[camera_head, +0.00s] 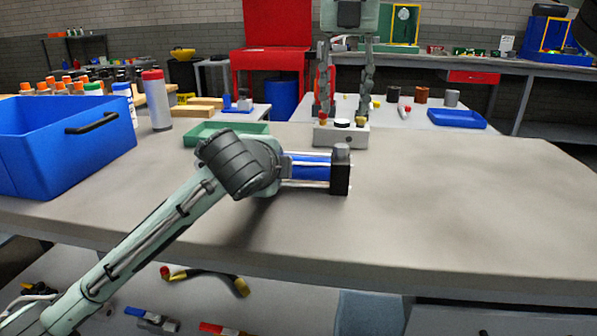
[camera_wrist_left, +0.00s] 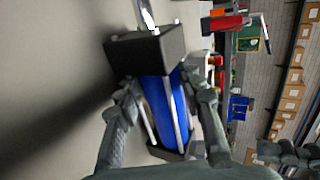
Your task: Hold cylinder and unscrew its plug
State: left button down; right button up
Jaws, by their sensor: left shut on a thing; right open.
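The cylinder (camera_head: 312,168) has a blue barrel, silver rods and black end blocks. It lies sideways above the table, its right end block topped by a grey metal plug (camera_head: 342,148). My left gripper (camera_head: 286,166) is shut on the cylinder; its wrist hides the fingers in the head view. In the left wrist view the fingers sit on both sides of the blue barrel (camera_wrist_left: 160,105), and the plug (camera_wrist_left: 147,14) sticks out past the black block. My right gripper (camera_head: 345,112) points down, open and empty, beyond and apart from the plug.
A white box with buttons (camera_head: 340,134) stands behind the cylinder, below my right gripper. A green tray (camera_head: 262,129) and a blue crate (camera_head: 45,150) are to the left, with bottles (camera_head: 157,100) behind. The table (camera_head: 460,200) is clear to the right.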

aim_at(342, 145)
jog(key=m, duration=0.8)
jog(key=shift+m, duration=0.4)
jog(key=m, duration=0.9)
jog(key=shift+f, duration=4)
jog(key=shift+c, duration=0.3)
